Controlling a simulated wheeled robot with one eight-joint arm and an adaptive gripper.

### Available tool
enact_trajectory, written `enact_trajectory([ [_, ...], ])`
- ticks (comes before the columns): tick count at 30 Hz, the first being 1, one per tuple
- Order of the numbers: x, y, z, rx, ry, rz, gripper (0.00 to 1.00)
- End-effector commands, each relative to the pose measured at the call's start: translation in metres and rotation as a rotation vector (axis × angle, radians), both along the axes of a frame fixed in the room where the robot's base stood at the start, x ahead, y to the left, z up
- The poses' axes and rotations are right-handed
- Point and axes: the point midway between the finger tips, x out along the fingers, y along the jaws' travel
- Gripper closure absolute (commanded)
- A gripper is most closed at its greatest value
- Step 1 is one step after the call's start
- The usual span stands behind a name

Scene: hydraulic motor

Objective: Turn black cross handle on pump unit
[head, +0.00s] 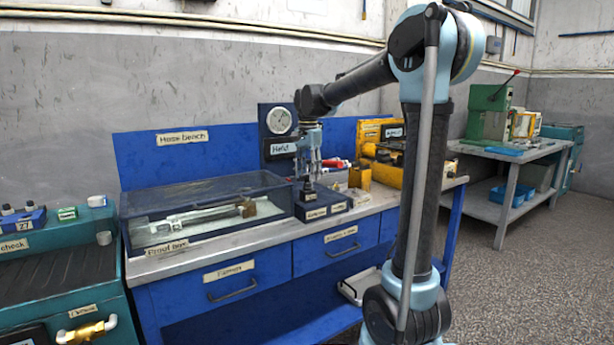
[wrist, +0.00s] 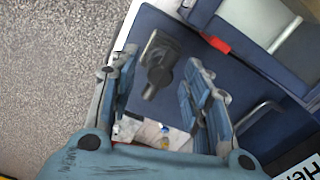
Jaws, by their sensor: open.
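My gripper (head: 308,172) points down over the base, in front of the panel. In the wrist view the gripper (wrist: 161,64) is open, with one finger on each side of the black handle (wrist: 159,62). The handle shows as a dark bar with a wider end, and gaps show on both sides. Its full cross shape cannot be made out.
A clear-topped test box (head: 200,210) stands just left of the pump unit. Yellow equipment (head: 385,165) and small red items (head: 335,162) are to the right and behind. Blue drawers (head: 340,245) lie below the bench top. Open floor (head: 530,270) is at the right.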

Motion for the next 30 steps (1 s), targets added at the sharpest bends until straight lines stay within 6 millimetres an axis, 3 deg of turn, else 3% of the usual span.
enact_trajectory([
  [12,-0.0002,-0.0001,-0.0066,0.000,0.000,0.000,0.58],
  [18,-0.0002,-0.0001,-0.0065,0.000,0.000,0.000,1.00],
  [30,-0.0004,0.0005,-0.0065,0.001,0.000,0.046,1.00],
])
